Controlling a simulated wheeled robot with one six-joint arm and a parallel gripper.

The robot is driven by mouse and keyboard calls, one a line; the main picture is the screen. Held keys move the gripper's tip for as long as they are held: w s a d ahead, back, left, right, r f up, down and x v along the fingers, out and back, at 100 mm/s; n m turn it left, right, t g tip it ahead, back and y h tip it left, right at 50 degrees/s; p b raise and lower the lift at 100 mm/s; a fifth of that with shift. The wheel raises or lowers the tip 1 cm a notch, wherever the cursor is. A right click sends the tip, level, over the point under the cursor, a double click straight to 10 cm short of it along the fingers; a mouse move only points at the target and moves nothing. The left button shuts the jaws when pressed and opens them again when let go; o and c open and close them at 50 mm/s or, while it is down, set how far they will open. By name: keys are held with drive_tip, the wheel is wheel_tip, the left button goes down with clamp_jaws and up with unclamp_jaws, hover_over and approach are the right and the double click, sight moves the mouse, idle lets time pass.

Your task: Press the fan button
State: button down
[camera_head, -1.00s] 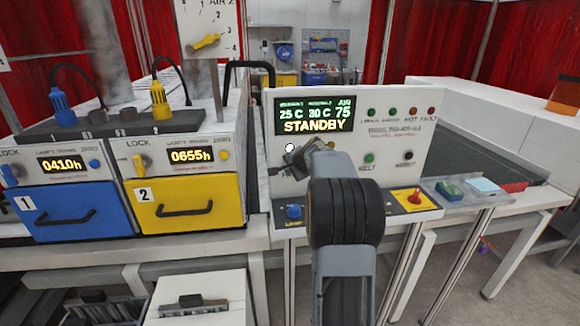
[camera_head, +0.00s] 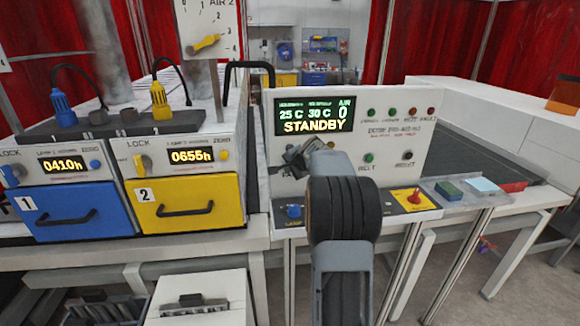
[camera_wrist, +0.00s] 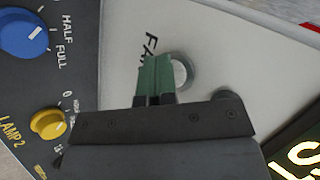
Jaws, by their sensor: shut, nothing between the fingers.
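The white control panel (camera_head: 400,140) stands in front of me, its display (camera_head: 314,114) reading STANDBY with AIR at 0. In the wrist view, the fan button (camera_wrist: 181,73) is a pale disc in a grey ring beside the partly covered FAN label. My gripper (camera_wrist: 156,62) is shut and empty, its green fingertips over the left side of the button. I cannot tell whether they touch it. In the head view, my gripper (camera_head: 295,156) is at the panel's left side, below the display, and hides the button.
A blue drawer (camera_head: 68,209) and a yellow drawer (camera_head: 187,205) are to the left. Green and black buttons are on the panel's right side.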

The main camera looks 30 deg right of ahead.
drive_tip(key=shift+s, duration=0.1)
drive_tip(key=shift+s+a+b, duration=0.35)
drive_tip(key=shift+s+b, duration=0.3)
drive_tip(key=shift+s+a+b, duration=0.35)
drive_tip(key=shift+s+b, duration=0.2)
drive_tip(key=shift+s, duration=0.2)
drive_tip(key=shift+s+a+b, duration=0.4)
drive_tip(key=shift+s+b, duration=0.1)
drive_tip(key=shift+s, duration=0.25)
drive_tip(key=shift+s+a+b, duration=0.35)
drive_tip(key=shift+s+b, duration=0.2)
drive_tip(key=shift+s, duration=0.2)
